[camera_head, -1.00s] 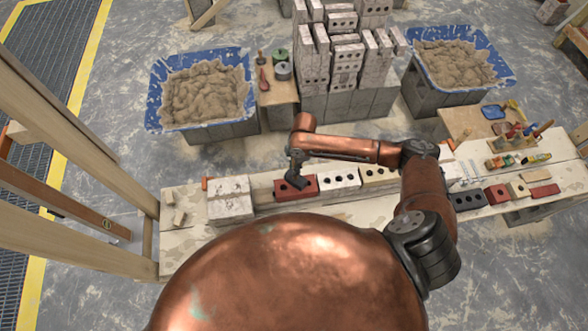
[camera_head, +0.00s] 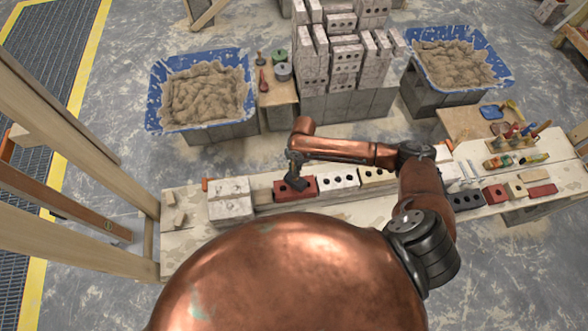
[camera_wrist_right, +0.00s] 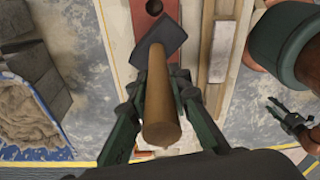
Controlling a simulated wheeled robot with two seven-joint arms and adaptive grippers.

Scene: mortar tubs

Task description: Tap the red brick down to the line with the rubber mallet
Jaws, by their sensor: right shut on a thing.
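The red brick (camera_head: 309,187) with dark holes lies in the row on the plank bench, between a pale block and a white brick. My right gripper (camera_head: 296,164) is above its left part. In the right wrist view my right gripper (camera_wrist_right: 158,98) is shut on the wooden handle of the rubber mallet (camera_wrist_right: 162,42). The dark mallet head overlaps the red brick (camera_wrist_right: 141,18) there; whether they touch cannot be told. A thin yellowish line (camera_wrist_right: 106,40) runs beside the brick in that view; I cannot tell if it is the task's line.
The white brick (camera_head: 338,181) and a cream brick (camera_head: 372,177) continue the row. The pale block (camera_head: 230,201) stands left. Blue mortar tubs (camera_head: 154,100) and a brick stack (camera_head: 342,62) stand behind the bench. Tools and loose bricks lie at the bench's right end.

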